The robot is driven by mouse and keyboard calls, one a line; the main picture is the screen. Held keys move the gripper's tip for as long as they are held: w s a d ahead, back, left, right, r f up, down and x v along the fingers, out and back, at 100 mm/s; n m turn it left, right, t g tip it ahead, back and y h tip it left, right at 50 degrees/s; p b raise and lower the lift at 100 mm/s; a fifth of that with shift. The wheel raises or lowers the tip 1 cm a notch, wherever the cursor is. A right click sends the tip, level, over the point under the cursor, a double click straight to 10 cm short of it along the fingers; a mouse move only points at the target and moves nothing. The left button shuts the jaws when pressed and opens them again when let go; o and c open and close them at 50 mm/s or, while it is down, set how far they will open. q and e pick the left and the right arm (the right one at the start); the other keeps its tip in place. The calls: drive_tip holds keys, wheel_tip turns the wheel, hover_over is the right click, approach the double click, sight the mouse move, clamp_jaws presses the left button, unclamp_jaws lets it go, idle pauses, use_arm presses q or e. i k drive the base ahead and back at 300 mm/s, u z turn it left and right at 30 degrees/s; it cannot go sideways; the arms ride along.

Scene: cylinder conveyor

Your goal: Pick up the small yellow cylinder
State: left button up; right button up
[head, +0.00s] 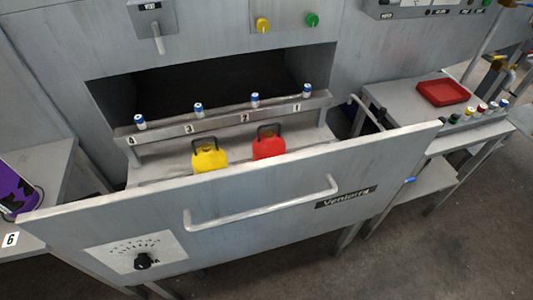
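A row of several small capped cylinders stands along the front of the grey side table at the right. A green-topped one (454,118), a red-topped one (481,108) and a blue-topped one (503,102) show. Between the green and red ones is a small cylinder (468,113) whose colour is too small to tell for sure; it may be yellow. Neither of my grippers is in view.
A red tray (442,92) lies on the side table (395,98) behind the row. A large grey panel with a handle (262,207) fills the middle. Behind it stand a yellow canister (209,157), a red canister (268,144) and a numbered ledge (220,122) with blue-white cylinders.

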sight(209, 158)
drive_tip(key=u, duration=0.55)
drive_tip(key=k, duration=1.3)
drive_tip(key=z, duration=0.4)
drive_tip(key=i, duration=1.8)
drive_tip(key=u, duration=0.95)
drive_tip(key=i, duration=0.2)
drive_tip(key=z, duration=0.5)
